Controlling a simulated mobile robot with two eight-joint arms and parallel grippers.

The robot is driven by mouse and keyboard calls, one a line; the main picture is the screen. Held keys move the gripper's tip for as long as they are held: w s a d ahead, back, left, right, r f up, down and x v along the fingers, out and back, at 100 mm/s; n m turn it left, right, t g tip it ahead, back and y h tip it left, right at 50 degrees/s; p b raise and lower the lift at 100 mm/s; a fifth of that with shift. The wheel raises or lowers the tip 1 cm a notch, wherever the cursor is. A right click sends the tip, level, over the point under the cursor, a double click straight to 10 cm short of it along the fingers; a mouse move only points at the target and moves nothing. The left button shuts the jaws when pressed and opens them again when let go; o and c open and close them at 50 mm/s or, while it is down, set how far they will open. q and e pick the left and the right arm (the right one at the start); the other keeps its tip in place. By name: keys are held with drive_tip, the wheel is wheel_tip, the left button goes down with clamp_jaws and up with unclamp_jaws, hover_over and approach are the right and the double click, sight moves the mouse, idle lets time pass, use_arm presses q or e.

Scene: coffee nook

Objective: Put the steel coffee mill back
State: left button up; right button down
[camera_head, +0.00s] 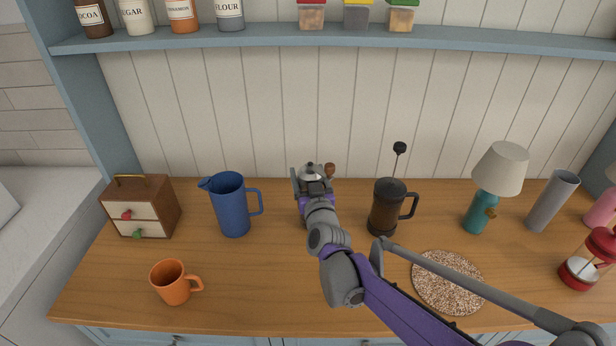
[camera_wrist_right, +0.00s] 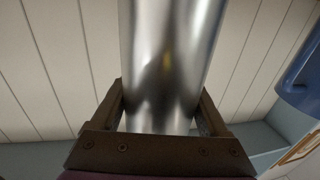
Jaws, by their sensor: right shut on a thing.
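The steel coffee mill (camera_head: 312,173) is at the back of the wooden counter, between the blue pitcher and the dark French press. Only its domed top and its crank with a brown knob (camera_head: 330,169) show in the head view; my right arm hides the rest. My right gripper (camera_head: 312,185) is shut on the mill. In the right wrist view the mill's shiny cylinder body (camera_wrist_right: 170,70) stands between the two fingers (camera_wrist_right: 160,122). I cannot tell whether its base touches the counter. My left gripper is not in view.
The blue pitcher (camera_head: 232,207) stands left of the mill, the French press (camera_head: 384,210) right. An orange mug (camera_head: 172,283) and small drawer box (camera_head: 143,208) are at left. A speckled round mat (camera_head: 447,281), lamp (camera_head: 499,170) and grey cylinder (camera_head: 551,200) are at right. A shelf (camera_head: 270,37) runs above.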

drive_tip(key=shift+f, duration=0.2)
drive_tip(key=shift+f, duration=0.2)
unclamp_jaws()
drive_tip(key=shift+r, duration=0.1)
drive_tip(key=shift+r, duration=0.2)
drive_tip(key=s+d, duration=0.2)
drive_tip(key=s, duration=1)
drive_tip(key=shift+d+b, duration=0.15)
drive_tip(key=shift+b, duration=0.3)
drive_tip(key=shift+w, duration=0.1)
